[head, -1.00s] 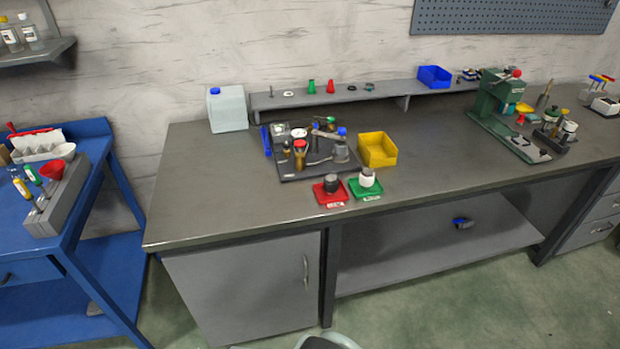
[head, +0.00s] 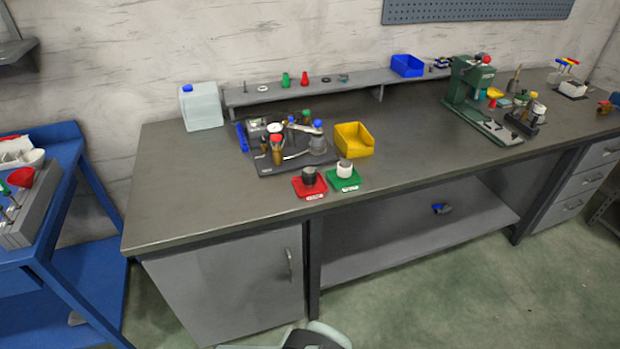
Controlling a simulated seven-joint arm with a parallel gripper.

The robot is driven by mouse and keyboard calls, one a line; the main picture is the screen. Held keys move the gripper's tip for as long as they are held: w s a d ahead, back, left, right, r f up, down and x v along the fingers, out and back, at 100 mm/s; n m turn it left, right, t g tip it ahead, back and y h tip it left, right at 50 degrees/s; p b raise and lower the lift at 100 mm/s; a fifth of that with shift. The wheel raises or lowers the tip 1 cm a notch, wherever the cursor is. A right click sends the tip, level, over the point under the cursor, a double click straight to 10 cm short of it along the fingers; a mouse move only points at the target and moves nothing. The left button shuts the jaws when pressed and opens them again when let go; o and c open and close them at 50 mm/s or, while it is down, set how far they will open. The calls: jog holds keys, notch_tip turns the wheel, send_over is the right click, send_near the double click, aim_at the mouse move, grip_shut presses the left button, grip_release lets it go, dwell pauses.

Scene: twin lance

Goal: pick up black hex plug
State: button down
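I cannot pick out the black hex plug for certain at this distance. A dark, roughly cylindrical piece (head: 309,175) stands on a small red tray (head: 312,191) near the front edge of the grey workbench (head: 220,205). A white piece with a dark lower part (head: 345,168) stands on the green tray (head: 346,185) just to the right. Small dark items (head: 326,79) also lie on the raised back shelf (head: 270,97), too small to identify. No gripper fingers show in the head view.
A dark tool board (head: 280,166) with several upright items stands behind the trays, beside a yellow bin (head: 353,141). A green press (head: 472,95) stands at the right. A white jug (head: 201,107) is at the back left. The bench's left front is clear.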

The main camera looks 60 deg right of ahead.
dwell(0.4)
jog(key=shift+c, duration=2.1)
grip_release()
jog(key=shift+w, duration=0.1)
